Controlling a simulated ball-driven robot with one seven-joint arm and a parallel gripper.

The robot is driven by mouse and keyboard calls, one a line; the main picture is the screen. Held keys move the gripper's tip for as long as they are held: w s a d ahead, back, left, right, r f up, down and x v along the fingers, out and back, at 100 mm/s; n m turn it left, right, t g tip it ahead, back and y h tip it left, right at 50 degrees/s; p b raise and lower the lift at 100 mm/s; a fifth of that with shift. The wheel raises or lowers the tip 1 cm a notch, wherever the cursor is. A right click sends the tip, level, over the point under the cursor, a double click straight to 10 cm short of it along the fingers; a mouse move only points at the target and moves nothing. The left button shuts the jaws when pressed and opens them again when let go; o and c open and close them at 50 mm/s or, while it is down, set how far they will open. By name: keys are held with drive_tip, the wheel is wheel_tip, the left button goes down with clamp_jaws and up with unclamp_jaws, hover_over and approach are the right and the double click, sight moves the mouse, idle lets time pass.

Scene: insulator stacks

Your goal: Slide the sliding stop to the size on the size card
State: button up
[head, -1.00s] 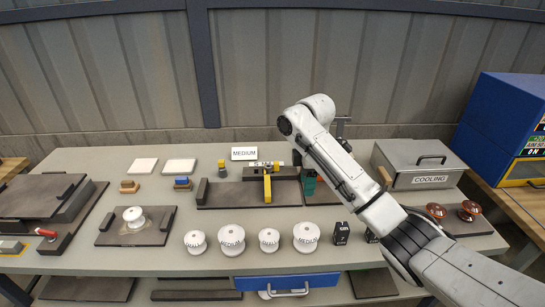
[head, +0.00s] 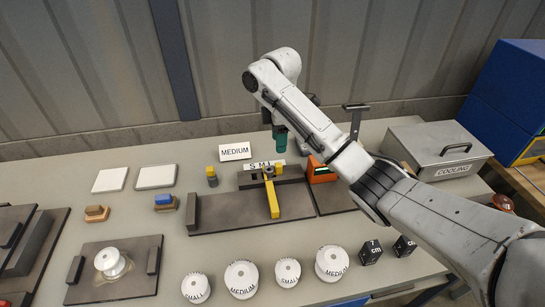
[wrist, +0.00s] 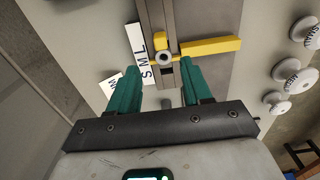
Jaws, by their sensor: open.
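The sliding stop is a yellow bar (head: 273,199) with a round grey knob, lying across a dark rail. The bar (wrist: 210,45) and knob show in the wrist view too. Behind it is a white scale strip (head: 252,167) lettered S M L, also in the wrist view (wrist: 137,50). The bar lies by the M and L end; its exact mark is unclear. The size card (head: 235,151) reads MEDIUM. My gripper (head: 280,140) is open and empty, above and just behind the rail. In the wrist view its teal fingers (wrist: 159,68) straddle the knob's line, apparently without touching.
A grey COOLING box (head: 433,150) is at the right.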

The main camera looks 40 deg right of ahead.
sight(278, 164)
wheel_tip(278, 164, down, 11)
drive_tip(key=b, duration=0.3)
drive_tip(key=shift+r, duration=0.2)
drive_tip(key=shift+c, duration=0.2)
clamp_jaws()
idle(0.4)
